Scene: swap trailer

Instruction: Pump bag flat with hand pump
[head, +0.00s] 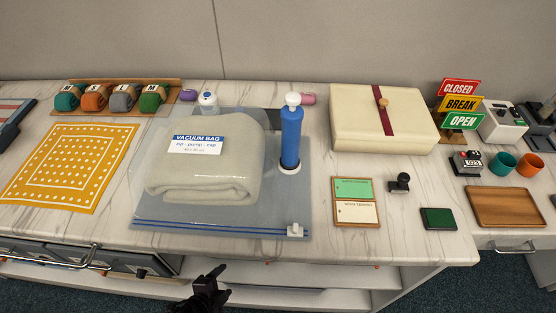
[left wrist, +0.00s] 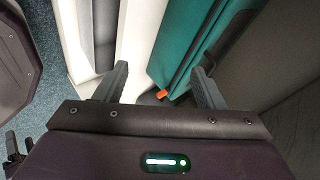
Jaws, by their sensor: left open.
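The clear vacuum bag (head: 280,215) lies on the counter with a folded cream blanket (head: 205,175) inside, still thick and rounded. A white label (head: 197,144) reads "VACUUM BAG". The blue hand pump (head: 291,138) stands upright on the right part of the bag, its white knob handle (head: 293,100) on top. A white slider (head: 295,230) sits at the right end of the blue zip line along the front edge. My left gripper (head: 218,275) is below the counter's front edge, open and empty. Its fingers also show in the left wrist view (left wrist: 160,85). My right gripper is not in view.
A yellow dotted cloth (head: 70,165) lies left of the bag. A cream box with a red ribbon (head: 383,118), a card board (head: 355,202), a stamp (head: 400,183) and a green pad (head: 438,219) are to the right. Rolled cloths (head: 110,97) stand behind. Drawer handles (head: 60,262) stick out below.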

